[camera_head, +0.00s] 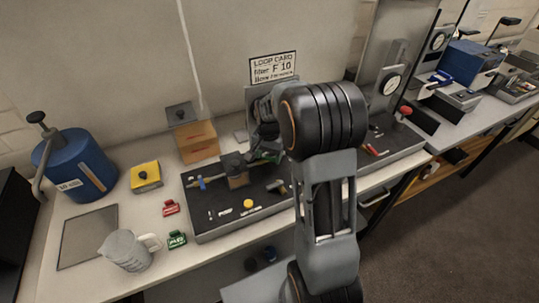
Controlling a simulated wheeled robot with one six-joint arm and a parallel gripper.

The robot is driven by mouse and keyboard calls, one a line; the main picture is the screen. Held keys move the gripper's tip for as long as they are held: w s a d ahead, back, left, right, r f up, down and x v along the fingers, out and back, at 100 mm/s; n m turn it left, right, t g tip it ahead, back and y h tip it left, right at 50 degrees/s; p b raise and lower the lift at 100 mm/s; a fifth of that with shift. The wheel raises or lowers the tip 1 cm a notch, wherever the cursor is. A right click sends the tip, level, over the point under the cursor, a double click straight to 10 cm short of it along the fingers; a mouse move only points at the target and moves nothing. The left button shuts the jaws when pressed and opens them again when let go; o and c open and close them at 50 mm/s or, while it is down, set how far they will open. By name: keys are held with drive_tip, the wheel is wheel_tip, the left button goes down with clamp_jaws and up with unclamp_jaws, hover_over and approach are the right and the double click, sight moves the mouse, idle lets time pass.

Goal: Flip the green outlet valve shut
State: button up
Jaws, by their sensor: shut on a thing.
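My gripper (265,143) reaches down over the dark tray (215,215) on the bench, partly hidden behind my own arm. It is shut on the green outlet valve (273,157), of which only a small green piece shows beside the fingers. The exact angle of the valve's handle is too small to tell. A brown and dark block-shaped fitting (235,173) stands just left of the gripper on the same tray. A blue handle (200,182) lies at the tray's left end.

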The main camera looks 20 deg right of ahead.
drive_tip(key=m, duration=0.4)
drive_tip(key=shift+s+a+b, duration=0.15)
drive_tip(key=shift+a+b, duration=0.2)
drive_tip(key=shift+s+a+m, duration=0.1)
drive_tip(key=shift+a+m, duration=0.1)
drive_tip(key=shift+m, duration=0.9)
drive_tip(key=shift+a+m, duration=0.15)
drive_tip(key=shift+m, duration=0.95)
drive_tip(key=o, duration=0.9)
wheel_tip(320, 180, up, 14)
drive_tip(key=shift+f+b, duration=0.1)
drive_tip(key=shift+b, duration=0.45)
